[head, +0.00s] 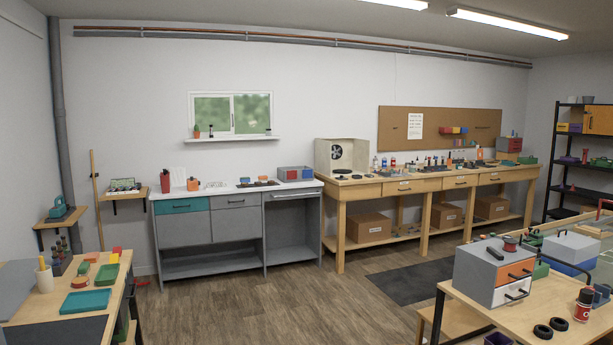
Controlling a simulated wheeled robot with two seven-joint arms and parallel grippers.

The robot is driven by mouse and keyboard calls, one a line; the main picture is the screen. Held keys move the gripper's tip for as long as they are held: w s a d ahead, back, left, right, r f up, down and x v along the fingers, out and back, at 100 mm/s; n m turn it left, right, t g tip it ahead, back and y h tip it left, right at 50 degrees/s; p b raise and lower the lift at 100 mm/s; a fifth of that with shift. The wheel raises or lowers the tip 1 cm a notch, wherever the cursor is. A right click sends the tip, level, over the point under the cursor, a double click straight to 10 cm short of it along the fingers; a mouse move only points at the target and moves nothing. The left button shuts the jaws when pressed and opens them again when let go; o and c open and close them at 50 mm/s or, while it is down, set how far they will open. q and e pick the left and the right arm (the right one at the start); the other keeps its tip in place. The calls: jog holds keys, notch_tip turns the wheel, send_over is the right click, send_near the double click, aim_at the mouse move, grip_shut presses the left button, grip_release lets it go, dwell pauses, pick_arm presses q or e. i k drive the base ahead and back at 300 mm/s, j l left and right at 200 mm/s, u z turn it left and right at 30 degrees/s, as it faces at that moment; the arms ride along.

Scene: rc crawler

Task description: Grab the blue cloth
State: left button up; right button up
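I cannot make out a blue cloth for certain in the head view. A small blue item (245,180) lies on the white-topped grey counter (215,195) against the far wall, too small to identify. Neither of my grippers is in view.
A wooden bench with a teal tray (85,301) stands at the left. A long wooden workbench (405,188) lines the far wall. A table with a grey drawer box (478,278) and black tires (543,331) is at the lower right. The wooden floor (260,312) between is open.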

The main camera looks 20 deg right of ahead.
aim_at(308, 174)
jog(key=i+l+z, duration=0.2)
jog(key=i+z, duration=0.15)
jog(key=i+l+z, duration=0.1)
jog(key=i+z, duration=0.2)
jog(key=i, duration=0.3)
jog(key=i+z, duration=0.15)
jog(key=i, duration=4.8)
jog(key=i+l+u, duration=0.1)
jog(key=i+u, duration=0.3)
jog(key=i+l+u, duration=0.35)
jog(key=i, duration=0.3)
jog(key=i+l+u, duration=0.8)
jog(key=i+l, duration=0.05)
